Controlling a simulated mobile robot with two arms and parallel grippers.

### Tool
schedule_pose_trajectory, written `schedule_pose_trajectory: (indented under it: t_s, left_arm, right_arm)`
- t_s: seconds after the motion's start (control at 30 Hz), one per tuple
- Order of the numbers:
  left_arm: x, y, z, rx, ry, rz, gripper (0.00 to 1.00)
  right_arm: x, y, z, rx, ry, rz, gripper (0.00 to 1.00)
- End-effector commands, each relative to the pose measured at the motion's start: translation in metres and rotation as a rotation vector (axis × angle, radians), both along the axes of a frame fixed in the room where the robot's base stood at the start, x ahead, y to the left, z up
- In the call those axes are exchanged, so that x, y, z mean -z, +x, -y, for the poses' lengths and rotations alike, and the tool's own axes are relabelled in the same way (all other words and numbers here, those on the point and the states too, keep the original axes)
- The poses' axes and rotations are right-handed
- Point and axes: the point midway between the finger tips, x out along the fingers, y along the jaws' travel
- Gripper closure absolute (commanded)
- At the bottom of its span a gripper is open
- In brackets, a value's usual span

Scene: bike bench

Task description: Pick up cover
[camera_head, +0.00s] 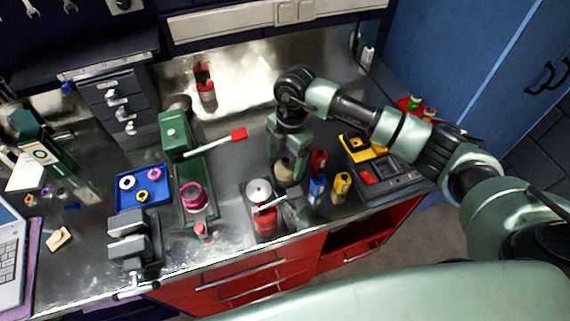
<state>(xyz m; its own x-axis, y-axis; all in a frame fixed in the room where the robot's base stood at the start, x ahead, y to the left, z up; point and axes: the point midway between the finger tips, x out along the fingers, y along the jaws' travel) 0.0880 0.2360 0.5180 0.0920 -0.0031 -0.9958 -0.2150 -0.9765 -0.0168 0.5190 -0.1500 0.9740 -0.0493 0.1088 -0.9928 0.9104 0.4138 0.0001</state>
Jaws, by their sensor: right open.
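My right arm comes in from the right and bends down over the middle of the bench. My right gripper (272,202) is at its lower end, open, close to a red container (265,225) near the bench's front edge. A round, pale, lid-like disc (258,188) shows just behind that container, beside the gripper. I cannot tell for sure whether this disc is the cover, or whether the gripper touches it. The wrist hides part of the bench there. My left gripper is not in view.
A green press (172,135) with a red-tipped lever and a magenta ring (193,196) stands left of the gripper. A blue tray (143,189), a vise (130,242) and a laptop (10,255) lie farther left. Small bottles (317,187) and a grey case (385,178) stand right.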

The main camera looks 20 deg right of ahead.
Motion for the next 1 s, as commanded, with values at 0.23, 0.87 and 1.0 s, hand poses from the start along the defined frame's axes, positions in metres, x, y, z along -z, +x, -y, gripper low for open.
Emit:
schedule_pose_trajectory:
  t_s: [0.23, 0.87, 1.0]
  left_arm:
    - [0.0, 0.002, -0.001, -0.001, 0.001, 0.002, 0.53]
    - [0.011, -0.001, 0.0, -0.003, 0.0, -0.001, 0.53]
    - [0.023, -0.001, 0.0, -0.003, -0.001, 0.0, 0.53]
  right_arm:
    - [0.0, 0.0, 0.0, 0.0, 0.0, 0.0, 0.68]
    - [-0.03, 0.001, 0.0, -0.001, 0.002, 0.005, 0.84]
    - [-0.063, 0.002, 0.0, -0.002, 0.001, 0.007, 0.84]
